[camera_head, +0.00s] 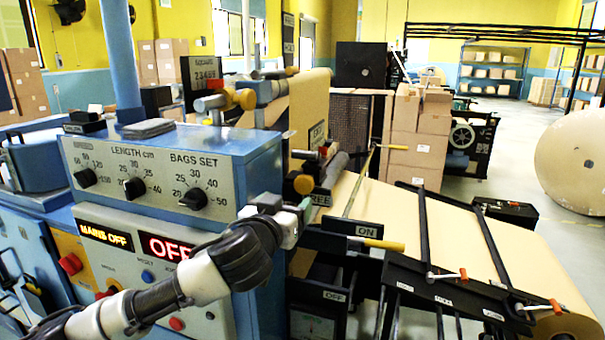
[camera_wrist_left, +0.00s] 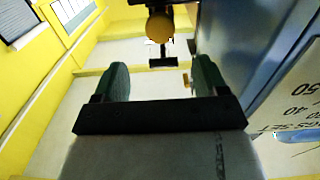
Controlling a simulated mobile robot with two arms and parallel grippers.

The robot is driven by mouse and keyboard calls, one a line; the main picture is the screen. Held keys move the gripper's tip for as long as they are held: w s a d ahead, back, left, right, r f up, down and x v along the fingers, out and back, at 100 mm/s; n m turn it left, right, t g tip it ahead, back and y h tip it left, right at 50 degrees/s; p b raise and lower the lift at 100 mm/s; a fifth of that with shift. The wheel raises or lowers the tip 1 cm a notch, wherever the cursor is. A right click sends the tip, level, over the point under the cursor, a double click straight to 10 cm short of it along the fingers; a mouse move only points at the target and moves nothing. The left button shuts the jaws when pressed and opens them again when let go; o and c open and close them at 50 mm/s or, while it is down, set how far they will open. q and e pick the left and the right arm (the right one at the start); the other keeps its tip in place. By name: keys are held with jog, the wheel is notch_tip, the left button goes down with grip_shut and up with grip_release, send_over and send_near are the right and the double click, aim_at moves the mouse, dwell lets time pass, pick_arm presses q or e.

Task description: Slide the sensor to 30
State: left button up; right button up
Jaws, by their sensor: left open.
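My left gripper (camera_head: 304,207) is at the right end of the blue control cabinet. In the left wrist view its two green fingers (camera_wrist_left: 160,80) are apart with nothing between them. A round yellow knob (camera_wrist_left: 160,26) on a dark mount shows beyond the fingertips, apart from them. In the head view a yellow knob (camera_head: 303,184) sits just above the gripper, beside a roller; I cannot tell if it is the same one. I cannot clearly make out which part is the sensor or its scale. My right gripper is not in view.
The control panel (camera_head: 160,165) has dials marked LENGTH cm and BAGS SET. Displays below read MAINS OFF and OFF. A yellow-handled lever (camera_head: 380,244) by ON and OFF labels is right of the gripper. Kraft paper (camera_head: 455,235) and black bars lie further right.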

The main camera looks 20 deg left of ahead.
aim_at(303, 187)
pick_arm(q)
jog(key=w+p, duration=0.4)
jog(key=w, duration=0.6)
jog(key=shift+d, duration=0.15)
jog(key=shift+w+f, duration=0.1)
jog(key=shift+w, duration=0.35)
